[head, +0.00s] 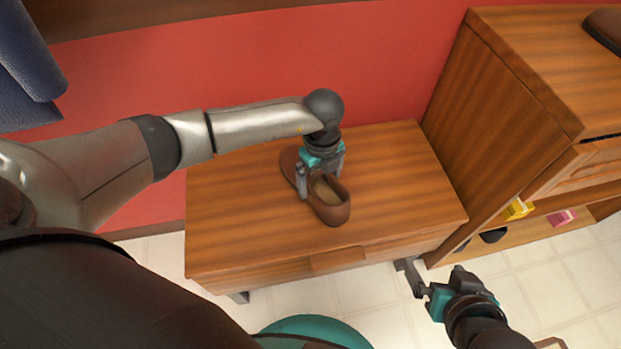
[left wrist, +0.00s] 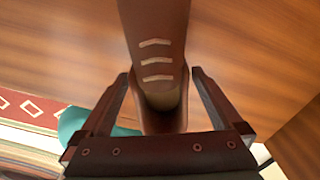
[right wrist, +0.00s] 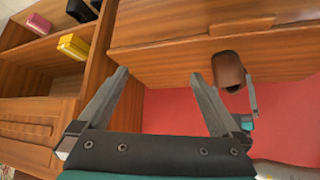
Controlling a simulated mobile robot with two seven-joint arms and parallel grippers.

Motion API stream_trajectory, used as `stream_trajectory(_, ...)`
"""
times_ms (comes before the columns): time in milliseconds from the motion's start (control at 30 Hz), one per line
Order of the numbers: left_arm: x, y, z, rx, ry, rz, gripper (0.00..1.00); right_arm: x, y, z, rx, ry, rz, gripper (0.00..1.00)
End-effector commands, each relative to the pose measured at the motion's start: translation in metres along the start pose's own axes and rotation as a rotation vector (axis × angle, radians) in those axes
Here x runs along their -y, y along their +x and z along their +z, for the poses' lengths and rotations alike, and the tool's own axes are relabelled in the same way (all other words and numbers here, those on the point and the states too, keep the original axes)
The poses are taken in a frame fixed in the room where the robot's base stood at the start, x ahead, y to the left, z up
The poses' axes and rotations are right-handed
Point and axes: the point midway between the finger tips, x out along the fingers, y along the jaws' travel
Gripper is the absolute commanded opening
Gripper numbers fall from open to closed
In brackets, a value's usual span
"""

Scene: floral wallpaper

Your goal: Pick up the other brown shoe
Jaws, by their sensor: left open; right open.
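A brown shoe (head: 333,211) rests on the low wooden cabinet top (head: 400,190), its opening facing up. My left gripper (head: 318,184) is directly above the shoe, with its fingers around the shoe's sides. In the left wrist view the shoe (left wrist: 158,60), with light lace strips, lies between the two open fingers (left wrist: 160,95). My right gripper (head: 410,280) is open and empty, low in front of the cabinet. The right wrist view shows the shoe's end (right wrist: 228,70) beyond the right gripper's open fingers (right wrist: 158,90). Another brown shoe (head: 605,28) sits on the taller cabinet, partly cut off.
The taller wooden cabinet (head: 500,90) stands at the right. Its lower shelf holds a yellow item (head: 518,209), a pink item (head: 561,218) and a dark item (head: 493,236). A red wall (head: 250,70) is behind. Bare cabinet top lies either side of the shoe.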

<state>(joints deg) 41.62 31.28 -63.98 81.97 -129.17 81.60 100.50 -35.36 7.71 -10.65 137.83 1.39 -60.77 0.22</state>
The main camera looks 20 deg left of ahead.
Motion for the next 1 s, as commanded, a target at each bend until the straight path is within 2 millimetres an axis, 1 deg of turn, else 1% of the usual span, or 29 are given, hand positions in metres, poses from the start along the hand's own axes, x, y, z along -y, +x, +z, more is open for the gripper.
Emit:
stream_trajectory(100, 0.0, 0.008, 0.0, 0.0, 0.0, 0.0, 1.0, 0.007, 0.007, -0.003, -0.063, 0.0, -0.019, 1.0)
stream_trajectory(300, 0.0, 0.018, 0.0, 0.0, 0.0, 0.0, 1.0, 0.018, 0.013, -0.012, -0.163, 0.004, -0.048, 1.0)
stream_trajectory(500, 0.0, 0.021, 0.0, 0.0, 0.0, 0.0, 1.0, 0.022, 0.014, -0.017, -0.211, 0.007, -0.061, 1.0)
stream_trajectory(733, 0.0, 0.021, 0.0, 0.0, 0.0, 0.0, 1.0, 0.022, 0.014, -0.018, -0.214, 0.007, -0.061, 1.0)
stream_trajectory(767, 0.0, 0.021, 0.0, 0.0, 0.0, 0.0, 0.98, 0.022, 0.014, -0.018, -0.214, 0.007, -0.061, 1.0)
stream_trajectory(1000, 0.0, 0.021, 0.0, 0.0, 0.0, 0.0, 0.71, 0.022, 0.014, -0.018, -0.213, 0.007, -0.061, 1.0)
